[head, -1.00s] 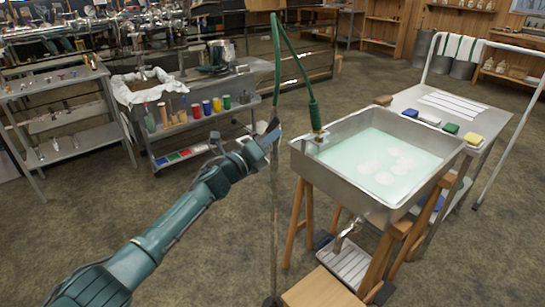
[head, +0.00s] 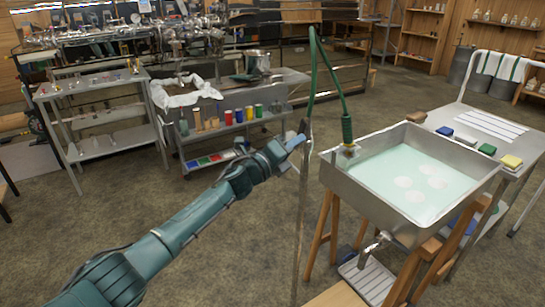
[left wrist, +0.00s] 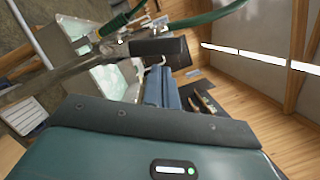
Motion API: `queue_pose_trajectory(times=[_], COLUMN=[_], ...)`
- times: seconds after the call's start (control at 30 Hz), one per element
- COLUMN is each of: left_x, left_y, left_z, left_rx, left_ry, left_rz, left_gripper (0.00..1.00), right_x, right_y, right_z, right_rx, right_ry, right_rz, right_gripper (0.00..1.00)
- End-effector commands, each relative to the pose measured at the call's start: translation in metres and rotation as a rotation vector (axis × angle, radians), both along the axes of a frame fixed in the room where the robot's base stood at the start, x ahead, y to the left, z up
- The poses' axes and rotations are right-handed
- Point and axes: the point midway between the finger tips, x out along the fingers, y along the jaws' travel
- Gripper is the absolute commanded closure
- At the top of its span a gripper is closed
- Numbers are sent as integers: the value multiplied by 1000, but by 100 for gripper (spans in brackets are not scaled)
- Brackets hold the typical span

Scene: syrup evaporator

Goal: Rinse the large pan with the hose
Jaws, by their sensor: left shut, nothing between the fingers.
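The large pan (head: 345,188) is a rectangular metal basin on a wooden stand at right in the head view. It holds pale green liquid with several whitish patches, and a tap (head: 374,245) sticks out low at its front. The green hose (head: 325,62) loops down from a tall pole, and its grip (head: 347,129) stands upright at the pan's back left corner. Green hose also crosses the top of the left wrist view (left wrist: 205,20). My left gripper (head: 299,140) is shut and empty, left of the pan beside the pole, apart from the hose grip. My right gripper is out of view.
The thin upright pole (head: 302,210) stands close to my left gripper. A side table (head: 480,121) with colored blocks adjoins the pan at right. A slatted tray (head: 368,283) lies below the tap. A cart (head: 190,140) with colored jars stands behind at left. The floor at left front is open.

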Motion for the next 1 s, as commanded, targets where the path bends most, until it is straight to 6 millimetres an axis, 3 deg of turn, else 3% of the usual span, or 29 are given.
queue_pose_trajectory(times=[0.53, 0.7, 1.0], left_x=[-71, -82, -84], left_y=[64, 74, 75], left_z=[-15, -15, -14], left_rx=[2, 1, 0], left_ry=[1, 1, 0], left_rz=[0, 0, -1], left_gripper=[100, 100, 100], right_x=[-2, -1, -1], right_y=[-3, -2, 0], right_z=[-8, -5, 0], right_rx=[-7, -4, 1], right_ry=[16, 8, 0], right_rz=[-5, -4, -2], right_gripper=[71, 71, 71])
